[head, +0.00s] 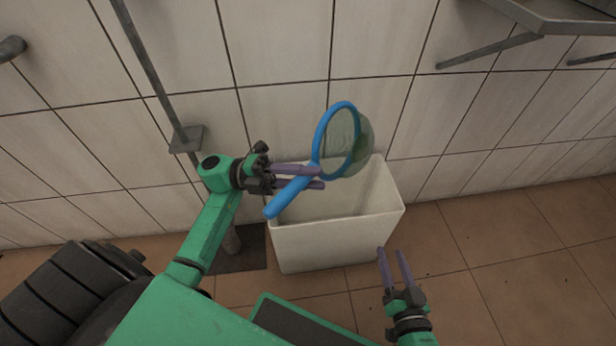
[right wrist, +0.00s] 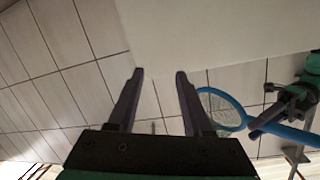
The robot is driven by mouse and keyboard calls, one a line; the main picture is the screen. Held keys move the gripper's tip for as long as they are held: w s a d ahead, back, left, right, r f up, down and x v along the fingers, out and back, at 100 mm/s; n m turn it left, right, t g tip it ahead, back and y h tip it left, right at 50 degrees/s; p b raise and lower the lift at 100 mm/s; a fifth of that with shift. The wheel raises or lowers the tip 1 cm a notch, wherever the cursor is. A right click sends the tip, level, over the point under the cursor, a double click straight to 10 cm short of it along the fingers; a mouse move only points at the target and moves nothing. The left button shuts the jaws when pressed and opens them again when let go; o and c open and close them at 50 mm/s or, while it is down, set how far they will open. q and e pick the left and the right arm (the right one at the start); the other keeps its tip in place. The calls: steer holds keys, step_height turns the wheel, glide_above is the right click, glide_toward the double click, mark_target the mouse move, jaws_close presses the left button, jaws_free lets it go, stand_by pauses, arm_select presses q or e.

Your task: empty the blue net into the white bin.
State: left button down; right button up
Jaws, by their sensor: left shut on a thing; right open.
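The blue net (head: 290,194) has a round blue rim and a greenish mesh bag. My left gripper (head: 322,178) is shut on its handle and holds it above the white bin (head: 335,242). The rim is tilted on its side, with the mesh bulging to the right over the bin's back edge. I cannot make out what is in the mesh. The net also shows in the right wrist view (right wrist: 240,118). My right gripper (head: 392,252) is open and empty, to the right of the bin's front. It also shows in the right wrist view (right wrist: 160,74).
The bin stands on the brown tiled floor (head: 500,240) against the tiled wall (head: 280,60). A metal pipe (head: 150,70) runs down the wall at left. A metal shelf (head: 560,15) juts out at top right. The floor at right is clear.

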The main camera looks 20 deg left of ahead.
arm_select(q)
steer(key=shift+h, duration=0.3)
steer(key=shift+n+t+h+b, duration=0.3)
steer(key=shift+n+t+h, duration=0.1)
steer(key=shift+n+h, duration=0.25)
steer(key=shift+r, duration=0.1)
arm_select(e)
steer(key=w+r+t, duration=0.2)
steer(key=w+r, duration=0.2)
steer(key=r, duration=0.3)
steer(key=shift+w+d+r+t, duration=0.25)
steer(key=shift+w+t, duration=0.1)
steer(key=shift+t, duration=0.05)
steer(key=shift+s+f, duration=0.15)
steer(key=shift+f, duration=0.15)
